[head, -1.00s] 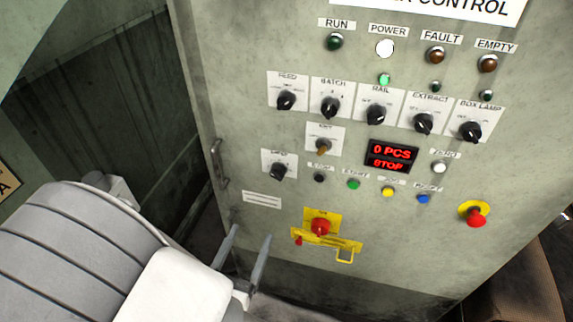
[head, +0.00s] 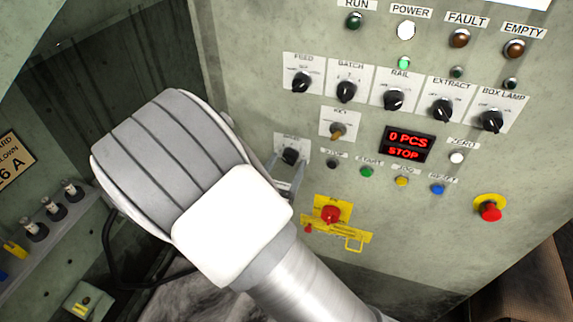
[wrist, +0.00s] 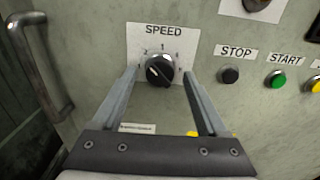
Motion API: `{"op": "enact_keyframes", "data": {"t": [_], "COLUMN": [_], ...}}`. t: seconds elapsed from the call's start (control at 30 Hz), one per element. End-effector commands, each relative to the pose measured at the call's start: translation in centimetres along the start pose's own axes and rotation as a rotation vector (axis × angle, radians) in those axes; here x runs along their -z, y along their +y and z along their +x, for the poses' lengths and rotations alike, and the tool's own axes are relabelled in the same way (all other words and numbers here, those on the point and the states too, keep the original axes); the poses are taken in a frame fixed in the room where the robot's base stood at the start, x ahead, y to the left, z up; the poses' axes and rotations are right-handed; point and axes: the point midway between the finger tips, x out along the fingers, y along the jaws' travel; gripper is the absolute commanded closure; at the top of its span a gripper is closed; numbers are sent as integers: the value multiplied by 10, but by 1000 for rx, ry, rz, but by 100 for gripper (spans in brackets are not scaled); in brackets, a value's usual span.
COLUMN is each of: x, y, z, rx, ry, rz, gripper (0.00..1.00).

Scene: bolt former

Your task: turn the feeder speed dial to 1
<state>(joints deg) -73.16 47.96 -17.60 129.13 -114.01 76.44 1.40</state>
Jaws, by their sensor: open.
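The speed dial (wrist: 160,70) is a round black knob with a light pointer line on a white plate marked SPEED, in the upper middle of the wrist view. A "1" shows above the knob, and the pointer line slants toward the upper left. In the head view the dial (head: 290,156) is at the lower left of the panel. My gripper (wrist: 162,75) is open, with one finger on either side of the knob in the wrist view. I cannot tell whether the fingers touch it. In the head view my gripper (head: 285,188) is just below the dial, partly hidden by my arm.
Right of the dial are the STOP button (wrist: 230,75) and the green START button (wrist: 276,80). A metal handle (wrist: 42,70) is at the left. The key switch (head: 337,131) is above right, and a red knob on a yellow plate (head: 331,214) is below.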

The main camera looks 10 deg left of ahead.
Motion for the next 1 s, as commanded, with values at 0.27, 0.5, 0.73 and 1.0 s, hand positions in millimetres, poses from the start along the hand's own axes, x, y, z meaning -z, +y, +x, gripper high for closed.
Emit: {"op": "enact_keyframes", "data": {"t": [0.27, 0.5, 0.73, 1.0], "x": [0, 0, 0, -1], "y": [0, 0, 0, 0], "z": [6, 5, 5, 5], "rx": [-1, -1, 0, 0], "ry": [1, 0, 0, 0], "rz": [0, 0, 0, -9], "gripper": [24, 51, 93, 100]}}
